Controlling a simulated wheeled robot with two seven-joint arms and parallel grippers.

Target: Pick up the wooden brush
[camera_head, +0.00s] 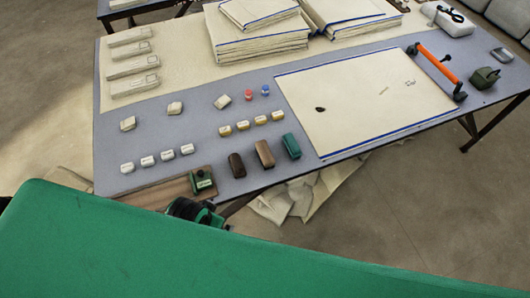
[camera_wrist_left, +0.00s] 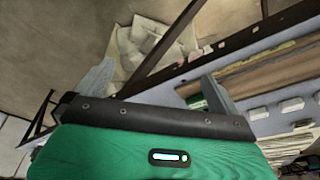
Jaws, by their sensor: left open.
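Two brown blocks lie side by side near the table's front edge in the head view: a dark brown one (camera_head: 237,165) and a lighter brown one (camera_head: 265,153). Either could be the wooden brush; bristles cannot be made out. A green block (camera_head: 291,146) lies to their right. My left gripper (camera_wrist_left: 157,88) is open and empty in the left wrist view, its two grey fingers wide apart beside the table's front edge. In the head view the fingers are hidden, with my green arm filling the foreground. The brown blocks are not clearly visible in the wrist view. My right gripper is not seen.
A wooden board (camera_head: 160,191) with a green item (camera_head: 201,182) lies at the front edge. Small white and yellow-labelled blocks stand in rows behind. A large cream sheet (camera_head: 350,100) covers the right. An orange-handled tool (camera_head: 437,66) lies farther right. Crumpled cloth (camera_head: 290,200) lies below the table.

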